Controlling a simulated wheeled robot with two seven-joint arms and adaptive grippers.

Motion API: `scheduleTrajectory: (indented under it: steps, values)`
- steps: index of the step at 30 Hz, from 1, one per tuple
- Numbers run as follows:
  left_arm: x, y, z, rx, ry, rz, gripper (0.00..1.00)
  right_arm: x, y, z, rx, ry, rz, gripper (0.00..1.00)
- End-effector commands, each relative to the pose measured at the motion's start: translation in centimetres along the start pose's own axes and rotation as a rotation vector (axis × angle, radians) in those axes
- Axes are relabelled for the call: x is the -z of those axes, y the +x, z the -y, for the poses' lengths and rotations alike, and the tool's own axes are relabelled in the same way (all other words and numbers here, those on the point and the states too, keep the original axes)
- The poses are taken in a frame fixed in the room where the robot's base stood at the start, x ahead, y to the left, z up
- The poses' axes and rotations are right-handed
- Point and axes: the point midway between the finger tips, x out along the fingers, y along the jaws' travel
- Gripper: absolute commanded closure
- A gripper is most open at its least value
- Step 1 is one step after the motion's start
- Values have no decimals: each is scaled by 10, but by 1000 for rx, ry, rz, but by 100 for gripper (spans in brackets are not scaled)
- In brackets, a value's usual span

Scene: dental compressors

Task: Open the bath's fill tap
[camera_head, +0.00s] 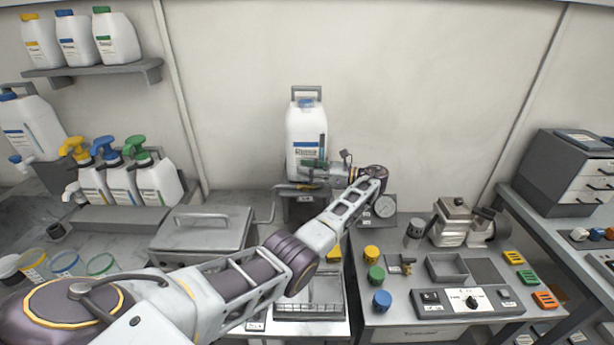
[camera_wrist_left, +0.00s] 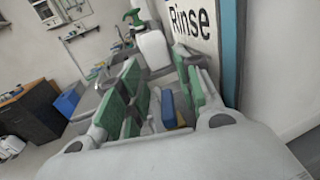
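A white jug labelled "Rinse" (camera_head: 304,130) with a blue cap stands at the back wall in the head view. Its label panel also fills the upper right of the left wrist view (camera_wrist_left: 193,22). My left gripper (camera_head: 314,166) is in front of the jug's lower part and hides some of it. In the left wrist view its green-padded fingers (camera_wrist_left: 160,98) stand apart. A small blue and yellow piece (camera_wrist_left: 168,108) shows between them; I cannot tell whether it is the tap's handle or whether it is touched. The fill tap is not clearly visible. My right gripper is not in view.
A grey lidded box (camera_head: 203,228) stands left of my left forearm. Several pump bottles (camera_head: 121,183) are further left. A control panel (camera_head: 470,300) and coloured knobs lie to the right.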

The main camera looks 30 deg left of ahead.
Motion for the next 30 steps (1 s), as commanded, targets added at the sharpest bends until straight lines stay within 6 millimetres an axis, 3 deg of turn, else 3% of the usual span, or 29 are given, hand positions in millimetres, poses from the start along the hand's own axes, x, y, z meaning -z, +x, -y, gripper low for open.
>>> scheduleTrajectory:
  steps: [15,28,30]
  values:
    - [-65,0,0,0,-2,0,66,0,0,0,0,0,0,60]
    - [-72,0,0,0,-1,1,66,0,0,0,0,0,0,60]
    - [-72,0,0,0,-1,1,60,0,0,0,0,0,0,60]
